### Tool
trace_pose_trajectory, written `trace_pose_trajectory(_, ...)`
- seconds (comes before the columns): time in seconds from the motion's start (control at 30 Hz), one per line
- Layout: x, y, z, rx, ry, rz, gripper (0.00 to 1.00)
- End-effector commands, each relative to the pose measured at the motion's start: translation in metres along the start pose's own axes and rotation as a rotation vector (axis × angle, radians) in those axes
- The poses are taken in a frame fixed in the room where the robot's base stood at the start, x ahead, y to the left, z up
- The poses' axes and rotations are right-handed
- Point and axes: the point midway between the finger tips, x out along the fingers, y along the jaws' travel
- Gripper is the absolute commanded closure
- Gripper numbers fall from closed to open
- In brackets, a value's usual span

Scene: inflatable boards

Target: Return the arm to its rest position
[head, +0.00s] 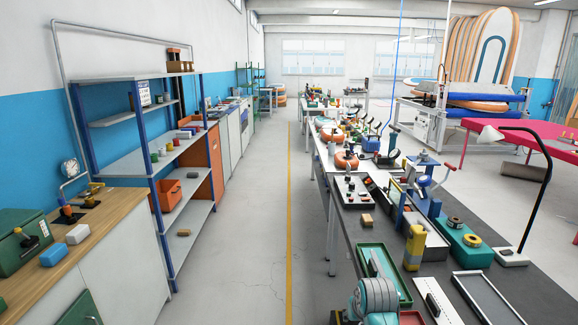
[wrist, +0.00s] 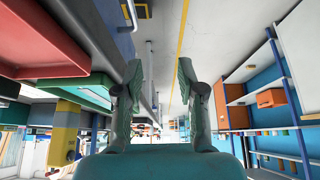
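My gripper (wrist: 160,78) shows in the wrist view with its two fingers well apart. It is open, and nothing is between the fingers. The wrist picture is upside down, with the workbench on the left, the aisle floor in the middle and the shelf rack on the right. In the head view, a rounded grey-green and teal part of my arm (head: 378,299) shows at the bottom, in front of the workbench's near end. The gripper's fingers cannot be made out there.
A shelf rack (head: 196,218) and wooden-topped counter (head: 112,207) stand left. The aisle with a yellow line (head: 289,230) is clear.

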Motion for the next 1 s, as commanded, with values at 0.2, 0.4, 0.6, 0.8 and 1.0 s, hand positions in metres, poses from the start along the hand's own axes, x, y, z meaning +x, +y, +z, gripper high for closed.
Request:
trace_pose_trajectory(0.2,0.036,0.000,0.078,0.000,0.073,-0.001,0.61)
trace_pose_trajectory(0.4,0.050,0.000,0.143,-0.001,0.146,-0.001,0.61)
trace_pose_trajectory(0.6,0.051,0.000,0.208,-0.001,0.218,-0.002,0.61)
trace_pose_trajectory(0.8,0.036,0.000,0.271,0.000,0.293,-0.002,0.61)
trace_pose_trajectory(1.0,0.009,0.000,0.328,0.000,0.367,-0.003,0.61)
